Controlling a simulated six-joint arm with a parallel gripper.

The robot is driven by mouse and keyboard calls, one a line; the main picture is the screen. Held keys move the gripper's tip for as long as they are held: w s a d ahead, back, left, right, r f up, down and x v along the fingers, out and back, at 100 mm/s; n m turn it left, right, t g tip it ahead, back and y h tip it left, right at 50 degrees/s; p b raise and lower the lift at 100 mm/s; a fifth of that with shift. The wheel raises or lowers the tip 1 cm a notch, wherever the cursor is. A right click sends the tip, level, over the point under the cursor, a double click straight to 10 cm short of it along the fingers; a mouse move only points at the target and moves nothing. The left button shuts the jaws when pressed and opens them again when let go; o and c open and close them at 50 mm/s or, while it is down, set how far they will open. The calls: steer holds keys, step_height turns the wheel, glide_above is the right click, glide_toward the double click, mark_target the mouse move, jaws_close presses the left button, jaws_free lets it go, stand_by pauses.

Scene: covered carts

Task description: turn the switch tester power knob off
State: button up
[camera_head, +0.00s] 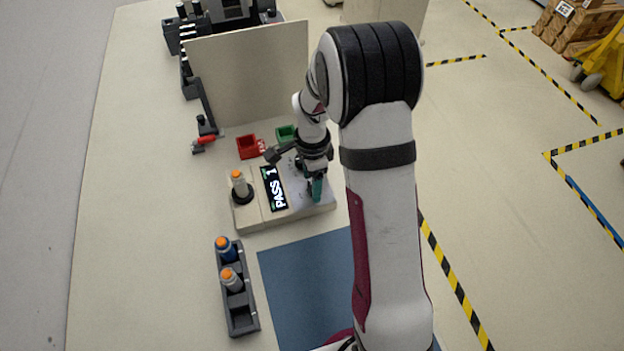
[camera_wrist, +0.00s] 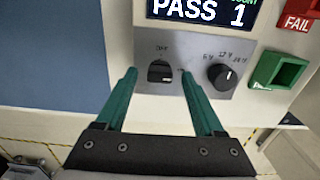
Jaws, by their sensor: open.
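The switch tester (camera_head: 285,216) is a pale box on the table, its lit display (camera_head: 274,188) reading PASS 1. In the wrist view, the black power knob (camera_wrist: 161,72) sits on a grey panel under an OFF mark; its exact pointing is hard to read. My gripper (camera_wrist: 158,76) is open, its teal fingertips on either side of this knob, with a visible gap at each side. Finger height above the panel cannot be judged. In the head view, my gripper (camera_head: 316,188) is over the tester's right part, and my arm hides the knobs.
A second knob (camera_wrist: 222,76) with voltage marks is just right of my right finger. A green bin (camera_head: 286,133) and red bin (camera_head: 248,147) stand behind the tester. An orange-topped switch (camera_head: 239,184) stands on its left. A dark rack (camera_head: 240,317) and blue mat (camera_head: 300,285) lie in front.

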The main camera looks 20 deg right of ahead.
steer(key=shift+f, duration=0.1)
jaws_close()
stand_by(0.3)
steer(key=shift+n, duration=0.4)
steer(key=n, duration=1.3)
steer(key=shift+n, duration=2.2)
